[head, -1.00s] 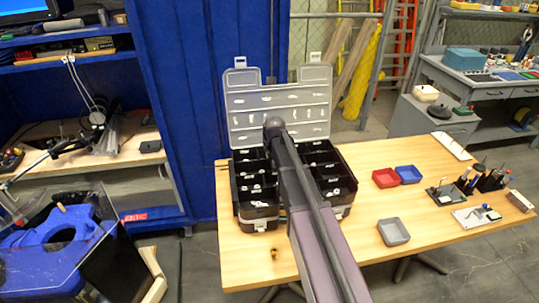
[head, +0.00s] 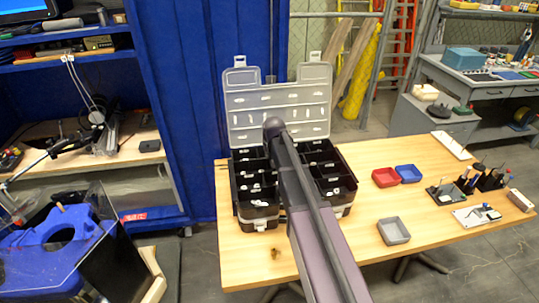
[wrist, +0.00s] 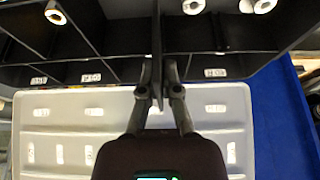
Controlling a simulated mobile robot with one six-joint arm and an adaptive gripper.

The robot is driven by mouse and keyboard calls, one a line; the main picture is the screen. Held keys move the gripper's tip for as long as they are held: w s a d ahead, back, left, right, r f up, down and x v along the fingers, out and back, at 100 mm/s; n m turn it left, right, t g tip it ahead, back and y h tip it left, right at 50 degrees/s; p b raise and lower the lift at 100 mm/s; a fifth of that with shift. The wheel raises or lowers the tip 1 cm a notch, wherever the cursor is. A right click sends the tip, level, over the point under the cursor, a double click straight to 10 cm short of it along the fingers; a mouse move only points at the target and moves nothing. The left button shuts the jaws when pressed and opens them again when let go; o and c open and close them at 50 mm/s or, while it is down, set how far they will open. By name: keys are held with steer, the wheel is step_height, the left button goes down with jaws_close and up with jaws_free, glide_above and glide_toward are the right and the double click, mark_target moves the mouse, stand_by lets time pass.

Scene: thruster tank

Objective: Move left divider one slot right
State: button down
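The black organizer case (head: 262,211) stands open on the wooden table, its grey lid (head: 232,100) raised behind it. My arm reaches over the middle of the case and hides my gripper in the head view. In the wrist view, my gripper (wrist: 157,75) is down at the case with its fingers close together. A thin dark upright plate, seemingly a divider (wrist: 157,30), runs between the fingers, which appear shut on it. Compartments lie on both sides of it. Whether its lower edge sits in a slot is hidden.
Small white parts (wrist: 56,13) lie in some compartments. Red (head: 385,178), blue (head: 408,174) and grey (head: 393,231) bins stand on the table to the right, with tools farther right. The blue panel (head: 190,110) stands close behind and left of the case.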

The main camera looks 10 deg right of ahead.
steer(key=shift+f+b, duration=3.4)
steer(key=shift+f, duration=0.05)
stand_by(2.1)
steer(key=c, duration=0.7)
jaws_free()
steer(key=shift+r, duration=0.1)
step_height(320, 180, up, 11)
steer(key=p, duration=1.1)
